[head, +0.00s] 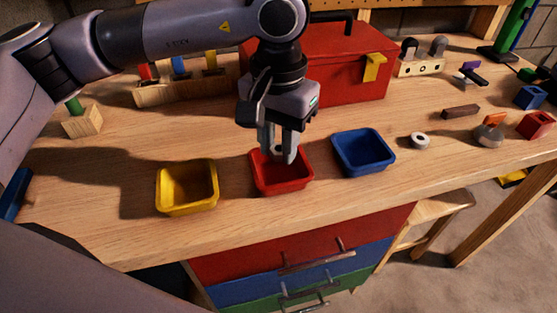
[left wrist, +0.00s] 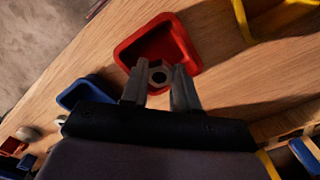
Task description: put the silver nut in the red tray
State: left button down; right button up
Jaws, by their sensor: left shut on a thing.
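The red tray (head: 282,183) stands on the workbench between the yellow and blue trays. My left gripper (head: 283,155) is right above it, pointing down, its fingertips over the tray's opening. In the left wrist view the gripper (left wrist: 160,80) is shut on the silver nut (left wrist: 157,73), a grey hexagonal ring with a dark hole. Behind the nut in that view is the red tray (left wrist: 185,35). In the head view the fingers mostly hide the nut. I cannot tell how far it is above the tray floor. My right gripper is out of view.
The yellow tray (head: 187,207) and blue tray (head: 362,165) flank the red one. A grey ring (head: 420,141) lies to the right of the blue tray. A red toolbox (head: 345,80) stands behind the gripper. The bench front is clear.

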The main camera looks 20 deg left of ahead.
aim_at(278, 150)
pick_arm(q)
notch_tip(278, 150, down, 4)
jog(key=shift+f, duration=0.25)
jog(key=shift+f, duration=0.25)
jog(key=c, duration=1.1)
grip_release()
jog(key=shift+r, duration=0.4)
notch_tip(278, 150, up, 12)
jog(key=shift+f, duration=0.15)
